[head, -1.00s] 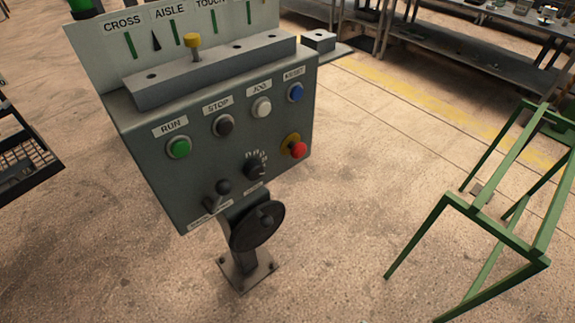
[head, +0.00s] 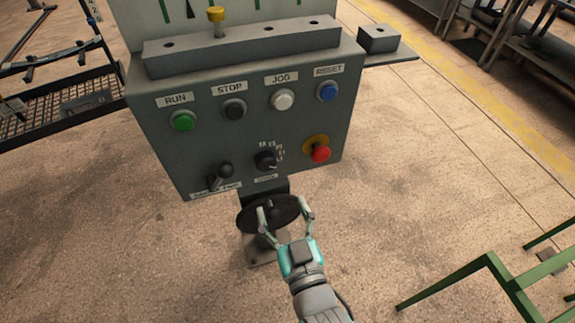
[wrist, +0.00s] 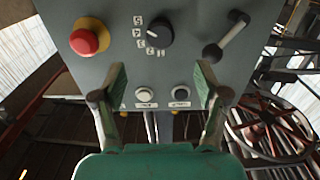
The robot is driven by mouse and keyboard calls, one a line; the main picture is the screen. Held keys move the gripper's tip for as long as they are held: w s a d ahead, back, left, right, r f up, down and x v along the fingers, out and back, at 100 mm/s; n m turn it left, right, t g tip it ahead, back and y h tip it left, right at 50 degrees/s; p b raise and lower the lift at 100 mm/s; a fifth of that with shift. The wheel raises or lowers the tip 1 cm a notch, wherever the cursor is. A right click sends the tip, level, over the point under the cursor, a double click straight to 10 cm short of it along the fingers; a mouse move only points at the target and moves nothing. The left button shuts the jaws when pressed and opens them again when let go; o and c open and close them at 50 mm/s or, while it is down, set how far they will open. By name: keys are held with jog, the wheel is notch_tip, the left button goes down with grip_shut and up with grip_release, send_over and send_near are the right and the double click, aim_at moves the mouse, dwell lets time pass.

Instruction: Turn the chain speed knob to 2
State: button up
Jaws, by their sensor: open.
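The chain speed knob (head: 265,160) is a small black dial on the lower front of the grey control box, with printed numbers around part of it. In the wrist view the knob (wrist: 159,34) appears upside down beyond my fingers, with a light pointer mark toward the numbers on its left; I cannot tell exactly which number it meets. My gripper (head: 285,211) is open and empty, below the knob in the head view and apart from it. In the wrist view my gripper's (wrist: 160,84) two fingers are spread, with the knob between and beyond their tips.
A red emergency button (head: 320,153) sits right of the knob and a black lever (head: 221,175) left of it. Run, stop, jog and reset buttons line the box above. A dark handwheel (head: 272,214) is below, overlapped by my gripper. A green frame (head: 490,262) stands at lower right.

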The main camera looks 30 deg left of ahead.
aim_at(267, 167)
jog(key=x, duration=1.1)
jog(key=shift+s, duration=0.1)
jog(key=c, duration=1.2)
